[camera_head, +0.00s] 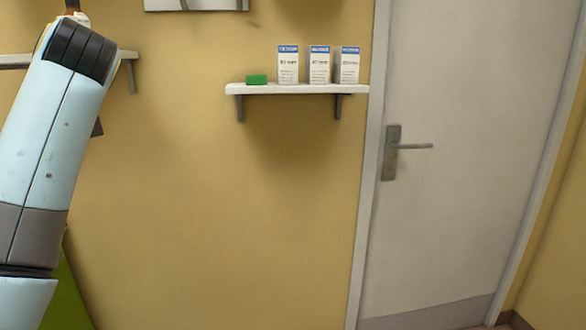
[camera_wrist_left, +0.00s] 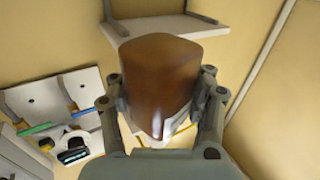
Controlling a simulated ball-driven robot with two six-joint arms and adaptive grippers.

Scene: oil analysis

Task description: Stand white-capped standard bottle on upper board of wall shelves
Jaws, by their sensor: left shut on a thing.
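In the left wrist view a brown bottle (camera_wrist_left: 158,70) is between the fingers of my left gripper (camera_wrist_left: 160,77), which is shut on it. A pale label area shows low on the bottle; its cap is not visible, so I cannot tell its colour. A white shelf board (camera_wrist_left: 178,38) with brackets is behind the bottle at the top of that view, against the yellow wall. My right gripper is not in view.
Three white-and-blue boxes (camera_head: 318,66) and a green block (camera_head: 256,79) stand on the head view's middle shelf. A white door (camera_head: 460,170) is to the right. In the wrist view, a dark-screened device (camera_wrist_left: 74,150) is at lower left.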

